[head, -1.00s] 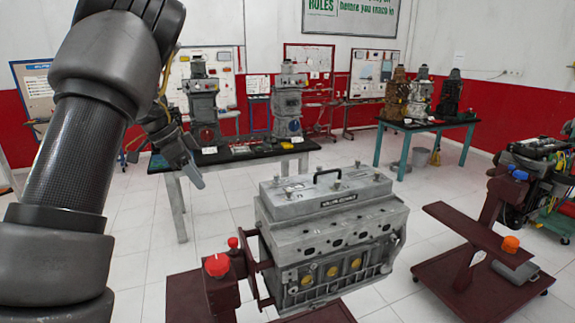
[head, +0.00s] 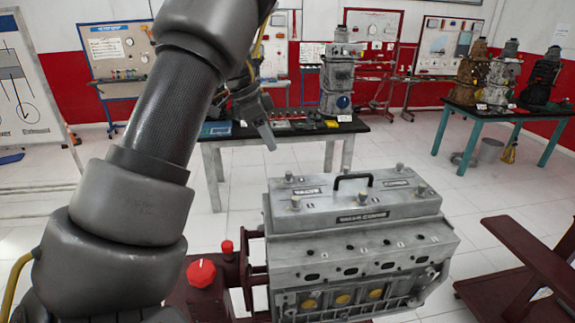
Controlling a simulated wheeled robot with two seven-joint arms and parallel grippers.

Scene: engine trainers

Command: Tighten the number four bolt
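A grey engine block (head: 355,262) stands on a dark red stand in the lower middle of the head view. Its valve cover (head: 345,197) has a black handle on top and several bolts. One bolt (head: 295,202) is at the cover's near left and another bolt (head: 421,190) is at its near right. No number marking the number four bolt is readable. My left gripper (head: 268,130) hangs above and behind the engine's left part, in front of the black-topped table. It is apart from the bolts, and its fingers are too small and overlapped to judge. My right gripper is out of view.
A red knob (head: 201,273) is on the stand left of the engine. A black-topped table (head: 345,128) with another engine (head: 337,85) is behind. A second table (head: 510,112) with engines is at the back right. A dark red stand (head: 520,265) is at the right.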

